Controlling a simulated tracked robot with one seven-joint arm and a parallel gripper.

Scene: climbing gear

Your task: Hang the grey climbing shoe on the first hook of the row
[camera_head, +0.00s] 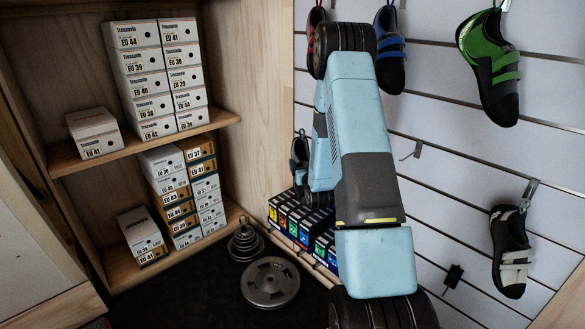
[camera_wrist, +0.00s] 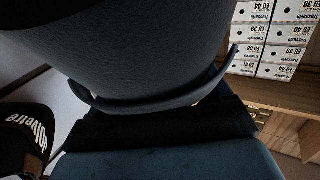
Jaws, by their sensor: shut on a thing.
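A large dark grey rounded thing, which I take to be the grey climbing shoe (camera_wrist: 150,45), fills the upper middle of the wrist view, with a curved band along its lower edge. My gripper (camera_wrist: 155,125) is shut on it; the fingertips are largely hidden. In the head view my arm hides both gripper and held shoe. The lower row on the slatted wall (camera_head: 440,190) has an empty hook (camera_head: 415,150) in the middle, a black shoe (camera_head: 299,155) at its left and a black-and-white shoe (camera_head: 511,250) on a hook at its right.
Red, blue (camera_head: 389,50) and green (camera_head: 490,65) shoes hang above. A shelf (camera_head: 135,150) with shoe boxes is at left; weight plates (camera_head: 270,282) and coloured boxes (camera_head: 300,225) stand below. A black item with white lettering (camera_wrist: 25,135) is close in the wrist view.

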